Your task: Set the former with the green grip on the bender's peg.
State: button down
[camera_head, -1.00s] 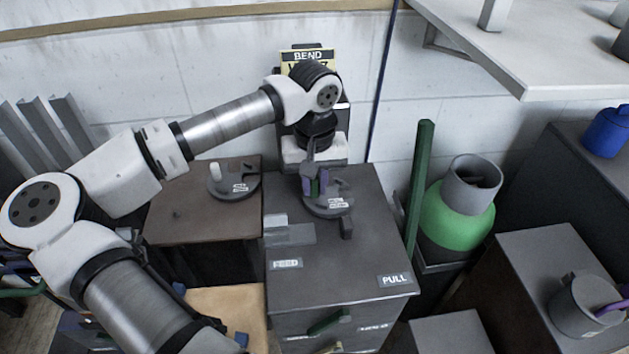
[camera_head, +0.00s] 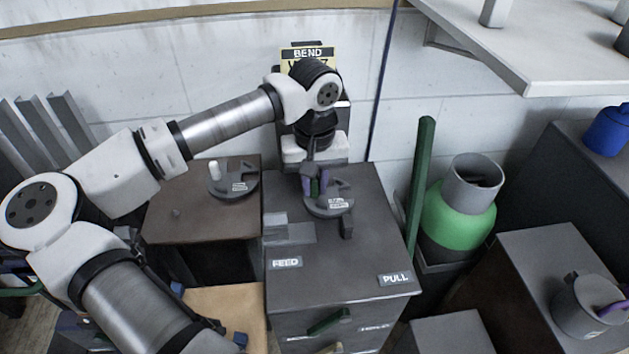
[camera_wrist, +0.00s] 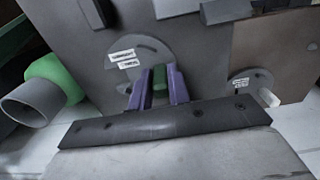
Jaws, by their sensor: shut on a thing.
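The grey disc-shaped former (camera_head: 334,208) with a white label and a green grip lies flat at the bender top (camera_head: 350,262), below my gripper. My gripper (camera_head: 315,188), with purple fingers, is shut on the green grip. In the wrist view the green grip (camera_wrist: 160,80) stands between the two purple fingers (camera_wrist: 160,88), with the labelled former (camera_wrist: 135,48) around it. The bender's peg is not visible; I cannot tell whether the former is seated on it.
A second grey former (camera_head: 236,187) with a pale grip lies on the brown side table (camera_head: 175,215). A green upright bar (camera_head: 420,185) and a green cylinder with a grey collar (camera_head: 457,215) stand to the right. A white shelf (camera_head: 540,70) overhangs at upper right.

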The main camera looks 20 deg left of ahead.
jog(key=shift+f, duration=0.1)
jog(key=c, duration=1.3)
grip_release()
jog(key=shift+o, duration=0.2)
notch_tip(320, 180, up, 14)
jog(key=b, duration=0.1)
jog(key=shift+b, duration=0.35)
